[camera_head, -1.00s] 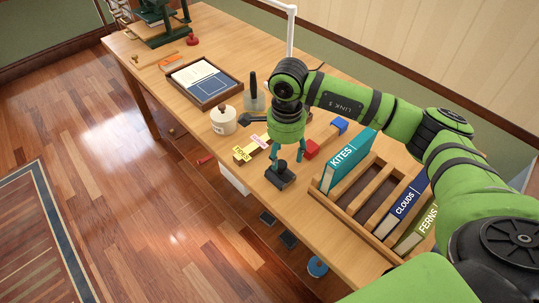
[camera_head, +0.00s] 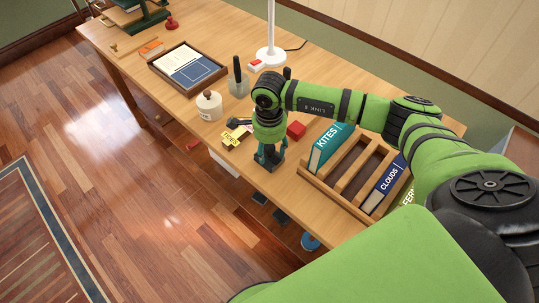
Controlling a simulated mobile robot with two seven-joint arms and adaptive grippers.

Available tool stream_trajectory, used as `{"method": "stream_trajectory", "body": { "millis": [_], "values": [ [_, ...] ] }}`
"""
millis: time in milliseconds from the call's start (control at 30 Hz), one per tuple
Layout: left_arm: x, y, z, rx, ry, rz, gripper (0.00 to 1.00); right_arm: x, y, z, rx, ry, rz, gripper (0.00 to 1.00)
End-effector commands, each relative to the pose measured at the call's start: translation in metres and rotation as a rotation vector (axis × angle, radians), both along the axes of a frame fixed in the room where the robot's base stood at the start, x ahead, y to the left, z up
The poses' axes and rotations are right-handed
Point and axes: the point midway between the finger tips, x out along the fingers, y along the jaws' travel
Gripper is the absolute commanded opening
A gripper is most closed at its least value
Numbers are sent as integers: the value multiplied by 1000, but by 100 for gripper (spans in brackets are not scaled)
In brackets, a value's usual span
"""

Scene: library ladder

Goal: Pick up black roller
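My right gripper (camera_head: 271,155) points down over the front part of the desk. Its fingers are low, on either side of a small black object (camera_head: 273,162), which may be the black roller. The gripper hides much of this object, and I cannot tell whether the fingers press on it or whether it touches the desk. Another dark object (camera_head: 237,122) lies just left of the gripper, behind the yellow labelled block (camera_head: 236,138); its shape is too small to make out. My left gripper is not in view.
A wooden rack (camera_head: 345,190) with teal KITES (camera_head: 325,149) and blue CLOUDS (camera_head: 386,184) books stands close right. A white jar (camera_head: 209,106), pen cup (camera_head: 238,83), framed tray (camera_head: 188,68) and white lamp (camera_head: 270,52) stand farther back.

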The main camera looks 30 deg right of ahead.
Motion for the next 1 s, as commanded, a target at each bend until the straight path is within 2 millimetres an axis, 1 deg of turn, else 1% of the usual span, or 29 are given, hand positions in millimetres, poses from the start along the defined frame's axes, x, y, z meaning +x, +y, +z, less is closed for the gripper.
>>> {"method": "stream_trajectory", "body": {
  "millis": [33,67,100,433,567,667,900,1000],
  "values": [
    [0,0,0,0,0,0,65,0,0,0,0,0,0,28],
    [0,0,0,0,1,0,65,0,0,0,0,0,0,16],
    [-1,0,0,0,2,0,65,0,0,0,0,0,0,0],
    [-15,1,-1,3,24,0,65,0,0,1,0,-1,-1,0],
    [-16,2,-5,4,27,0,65,1,0,9,1,-3,-1,0],
    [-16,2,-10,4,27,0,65,2,-1,26,1,-7,1,0],
    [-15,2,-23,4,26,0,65,2,0,74,2,-6,0,0],
    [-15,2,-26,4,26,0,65,1,0,88,1,-4,0,0]
  ]
}}
